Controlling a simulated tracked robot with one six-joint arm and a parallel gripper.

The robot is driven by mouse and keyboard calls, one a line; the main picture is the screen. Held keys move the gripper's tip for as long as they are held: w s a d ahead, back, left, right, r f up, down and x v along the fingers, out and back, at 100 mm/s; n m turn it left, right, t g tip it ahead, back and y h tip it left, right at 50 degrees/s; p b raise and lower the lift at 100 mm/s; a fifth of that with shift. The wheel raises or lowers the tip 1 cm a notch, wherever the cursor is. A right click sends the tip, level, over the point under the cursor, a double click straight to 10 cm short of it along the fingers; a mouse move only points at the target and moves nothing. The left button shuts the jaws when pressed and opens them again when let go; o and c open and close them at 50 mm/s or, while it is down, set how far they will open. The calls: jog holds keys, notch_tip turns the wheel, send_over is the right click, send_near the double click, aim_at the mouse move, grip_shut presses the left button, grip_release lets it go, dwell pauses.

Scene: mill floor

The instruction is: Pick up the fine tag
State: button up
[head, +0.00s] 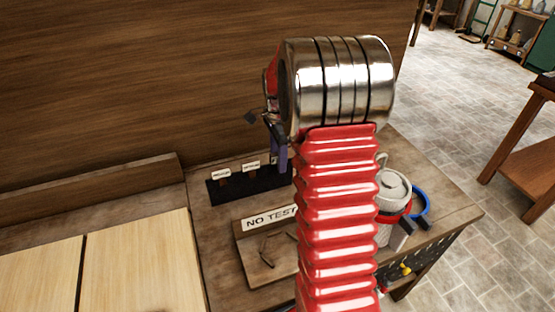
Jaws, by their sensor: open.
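I cannot pick out the fine tag for certain. A black holder (240,187) at the back of the bench carries a left white label (221,173) and a right white label (251,166), too small to read. Brown pieces show below them. My gripper (265,137) is partly visible at the end of my arm, above and right of the labels, with dark finger parts apart. It is open, and I see nothing held in it. My red arm hides the right end of the holder and part of the bench.
A wooden tray (250,262) with a sign starting "NO TEST" (270,217) sits in front. Pale boards (140,265) lie left. A wooden wall (140,80) rises behind.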

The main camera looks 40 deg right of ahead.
jog(key=shift+c, duration=0.4)
grip_shut()
notch_tip(320, 180, up, 10)
jog(key=shift+r, duration=0.1)
dwell(0.7)
dwell(0.6)
